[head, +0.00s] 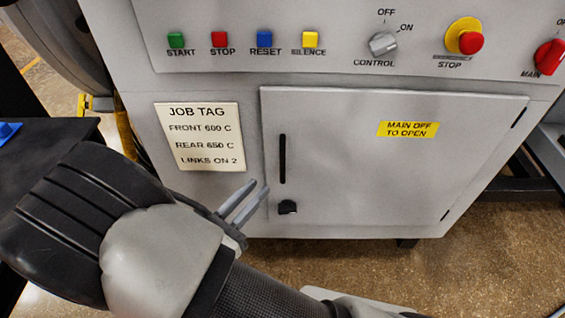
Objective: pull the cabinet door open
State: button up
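The grey cabinet door (360,175) is on the front of the machine and looks closed flush in its frame. A dark vertical handle bar (282,158) is near its left edge, with a small black latch (287,207) below it. Dark hinges show at its right edge. A yellow label (408,129) on the door reads "MAIN OFF TO OPEN". My gripper (260,184) is just left of the latch in the picture, with its two fingers parallel, a narrow gap between them and nothing in it. Whether it touches the door cannot be told.
Above the door, the panel has a red main switch (550,57), an emergency stop (469,42), a control knob (382,44) and several coloured buttons. A job tag (199,136) is left of the door. A dark surface (45,150) is at left. Floor (480,255) in front looks clear.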

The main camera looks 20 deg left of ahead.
aim_at(281, 164)
jog(key=b+x, duration=0.1)
jog(key=x, duration=1)
jog(key=shift+w+d, duration=0.1)
jog(key=shift+w, duration=0.25)
jog(key=shift+c, duration=0.4)
grip_shut()
